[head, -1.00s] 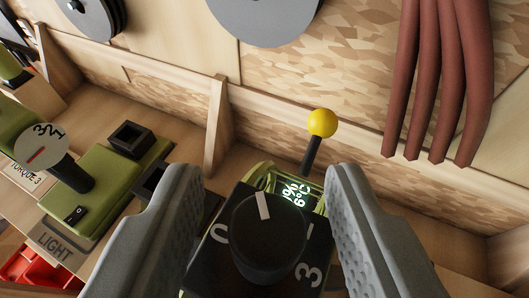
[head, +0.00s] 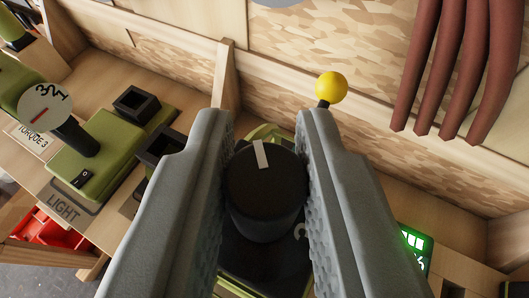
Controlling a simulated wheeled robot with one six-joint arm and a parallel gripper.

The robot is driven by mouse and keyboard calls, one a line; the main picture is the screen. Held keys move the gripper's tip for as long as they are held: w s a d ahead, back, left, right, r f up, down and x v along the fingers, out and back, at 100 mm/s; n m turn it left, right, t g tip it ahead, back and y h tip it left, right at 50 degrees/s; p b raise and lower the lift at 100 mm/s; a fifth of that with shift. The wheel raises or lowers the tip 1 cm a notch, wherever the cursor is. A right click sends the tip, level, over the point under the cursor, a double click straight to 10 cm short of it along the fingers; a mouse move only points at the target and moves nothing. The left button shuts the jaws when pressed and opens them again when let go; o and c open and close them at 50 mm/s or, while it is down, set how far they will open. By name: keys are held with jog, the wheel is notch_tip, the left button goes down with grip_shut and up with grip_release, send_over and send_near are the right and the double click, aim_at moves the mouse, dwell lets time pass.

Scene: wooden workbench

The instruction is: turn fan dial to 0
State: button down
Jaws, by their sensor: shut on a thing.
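The fan dial (head: 266,190) is a black round knob with a pale pointer line at its far edge, in the middle of the head view. The pointer is directed up the picture, tilted slightly left. My gripper (head: 266,165) is shut on the dial, one grey finger on its left and one on its right. The fingers cover most of the numbers on the dark plate under the knob. Only part of one mark shows at the lower right of the knob, and I cannot read which number it is.
A yellow ball-topped lever (head: 331,87) stands just behind the right finger. A green lit display (head: 415,243) is at the lower right. A green drill-like tool marked "TORQUE 3" (head: 45,107) and a green light unit (head: 90,160) are at the left.

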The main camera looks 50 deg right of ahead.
jog(key=shift+t, duration=0.3)
jog(key=shift+d+n+t+y, duration=0.1)
jog(key=shift+n+t+y, duration=1.2)
jog(key=shift+n+y, duration=1.15)
jog(key=shift+n+t+y, duration=0.3)
jog(key=shift+n+y, duration=1.95)
jog(key=shift+y, duration=0.5)
jog(key=shift+n+y, duration=0.3)
jog(key=c, duration=1.3)
grip_release()
jog(key=v, duration=1.7)
jog(key=shift+s, duration=0.2)
